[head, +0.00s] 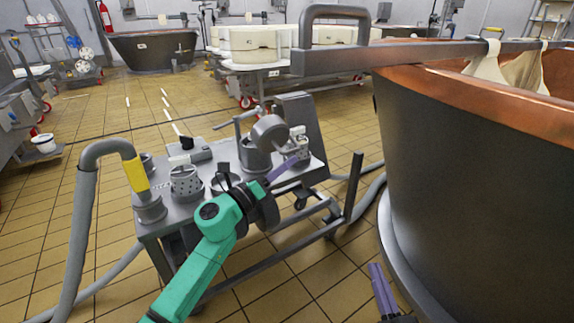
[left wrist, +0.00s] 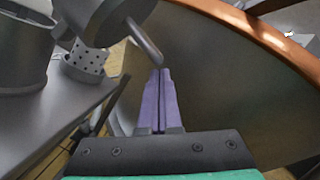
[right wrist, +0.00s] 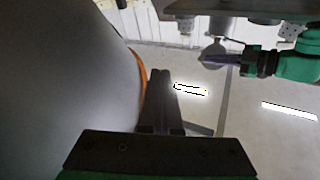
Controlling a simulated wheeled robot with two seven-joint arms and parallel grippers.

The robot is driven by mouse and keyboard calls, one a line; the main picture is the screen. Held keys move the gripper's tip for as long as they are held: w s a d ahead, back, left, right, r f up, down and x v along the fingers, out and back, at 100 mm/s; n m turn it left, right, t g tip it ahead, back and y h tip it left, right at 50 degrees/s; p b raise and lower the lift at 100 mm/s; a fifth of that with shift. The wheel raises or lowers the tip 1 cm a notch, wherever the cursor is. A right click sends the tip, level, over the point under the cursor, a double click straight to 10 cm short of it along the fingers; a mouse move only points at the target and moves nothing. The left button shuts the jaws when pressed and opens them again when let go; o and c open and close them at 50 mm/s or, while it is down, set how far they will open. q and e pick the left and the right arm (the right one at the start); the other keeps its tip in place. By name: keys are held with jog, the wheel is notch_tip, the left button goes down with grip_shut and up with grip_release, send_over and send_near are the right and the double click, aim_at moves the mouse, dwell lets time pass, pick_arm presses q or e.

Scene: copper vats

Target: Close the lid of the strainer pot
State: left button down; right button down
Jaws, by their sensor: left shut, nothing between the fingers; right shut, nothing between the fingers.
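The strainer pot (head: 254,157) is a grey metal pot on the small wheeled cart. Its round lid (head: 270,131) stands tilted up at the pot's right side, so the pot is open. In the left wrist view the pot (left wrist: 22,55) is at the left edge and the lid (left wrist: 100,18) with its rod-like handle (left wrist: 143,42) is at the top. My left gripper (head: 290,163) is shut and empty, just below and right of the lid. Its purple tips (left wrist: 160,75) lie close to the handle's end; contact cannot be told. My right gripper (head: 375,268) is shut and empty, low beside the vat.
The big copper-rimmed vat (head: 480,170) fills the right side. The cart (head: 205,210) also carries perforated cylinders (head: 186,184) and a yellow-banded hose pipe (head: 136,174). Hoses lie on the tiled floor. Open floor (head: 60,170) is at the left.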

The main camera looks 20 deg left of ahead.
jog(key=shift+r, duration=0.15)
pick_arm(q)
jog(key=r+n+p, duration=0.1)
jog(key=p, duration=0.1)
jog(key=shift+r+p, duration=0.2)
jog(key=shift+p, duration=0.2)
pick_arm(e)
jog(key=s+f+g, duration=0.3)
jog(key=s+f, duration=0.3)
jog(key=f, duration=0.3)
jog(key=s+a+f+m+g+h, duration=0.1)
jog(key=s+f+g, duration=0.3)
jog(key=f, duration=0.5)
jog(key=shift+s, duration=0.95)
pick_arm(q)
jog(key=shift+y, duration=0.4)
pick_arm(e)
jog(key=shift+a+r, duration=0.1)
jog(key=shift+r, duration=0.1)
